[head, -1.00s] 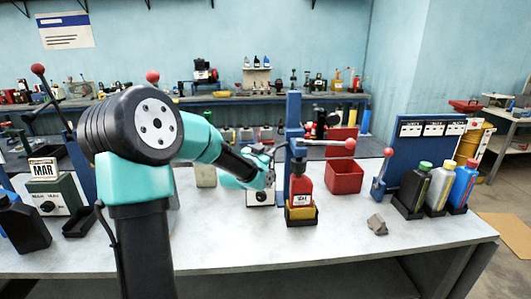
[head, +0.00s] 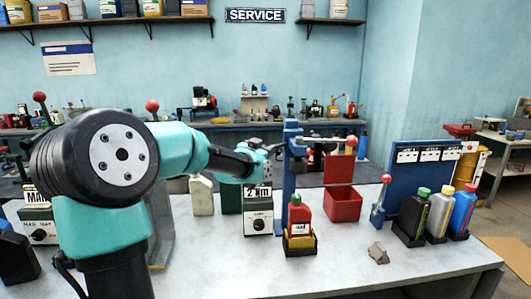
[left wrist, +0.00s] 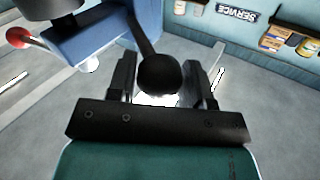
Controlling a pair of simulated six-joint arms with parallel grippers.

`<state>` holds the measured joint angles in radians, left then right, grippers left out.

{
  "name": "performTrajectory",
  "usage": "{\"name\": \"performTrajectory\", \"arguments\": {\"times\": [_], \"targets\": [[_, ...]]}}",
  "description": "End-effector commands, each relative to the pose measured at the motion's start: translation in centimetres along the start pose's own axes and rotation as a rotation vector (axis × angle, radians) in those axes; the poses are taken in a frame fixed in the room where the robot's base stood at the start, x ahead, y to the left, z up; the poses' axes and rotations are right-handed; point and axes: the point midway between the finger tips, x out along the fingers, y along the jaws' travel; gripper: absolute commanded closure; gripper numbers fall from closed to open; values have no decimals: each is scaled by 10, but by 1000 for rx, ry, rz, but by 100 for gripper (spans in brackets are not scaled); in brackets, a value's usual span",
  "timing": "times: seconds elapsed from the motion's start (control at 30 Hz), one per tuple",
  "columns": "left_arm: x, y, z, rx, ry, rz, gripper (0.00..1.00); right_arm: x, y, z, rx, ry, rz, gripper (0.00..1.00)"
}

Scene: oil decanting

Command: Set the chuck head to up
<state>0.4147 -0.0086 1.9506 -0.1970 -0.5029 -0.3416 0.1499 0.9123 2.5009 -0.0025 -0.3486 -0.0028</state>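The blue press post (head: 291,190) stands on the table, with a red bottle (head: 300,213) at its foot. A red-knobbed lever (head: 351,141) reaches out at its right, near the post's top. My left gripper (head: 270,151) is raised just left of the post's upper part. In the left wrist view, a black ball knob (left wrist: 158,74) on a stem sits between the two spread fingers, with a gap showing at the right finger. The blue housing (left wrist: 92,40) lies beside it. The chuck head itself is mostly hidden by my gripper and the post. My right gripper is not in view.
A white-fronted box (head: 258,222) stands left of the post. A red bin (head: 342,206) is behind it at right. Black, grey and blue bottles (head: 437,216) stand at the right by a blue panel. A grey lump (head: 378,254) lies on the front table.

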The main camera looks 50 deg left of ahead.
Motion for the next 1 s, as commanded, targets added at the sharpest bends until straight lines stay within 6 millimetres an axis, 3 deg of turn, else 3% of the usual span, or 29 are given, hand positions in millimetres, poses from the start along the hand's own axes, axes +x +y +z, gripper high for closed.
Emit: {"name": "performTrajectory", "arguments": {"times": [0.2, 0.57, 0.77, 1.0], "targets": [[0, 0, 0, -1, -1, 0, 34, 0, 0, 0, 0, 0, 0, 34], [-4, 0, 2, -2, -6, 1, 34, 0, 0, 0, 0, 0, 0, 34], [-23, 0, 2, -2, -7, 1, 34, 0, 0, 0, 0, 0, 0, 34], [-62, 1, 2, 0, -6, 1, 34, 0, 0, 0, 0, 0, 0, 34]]}}
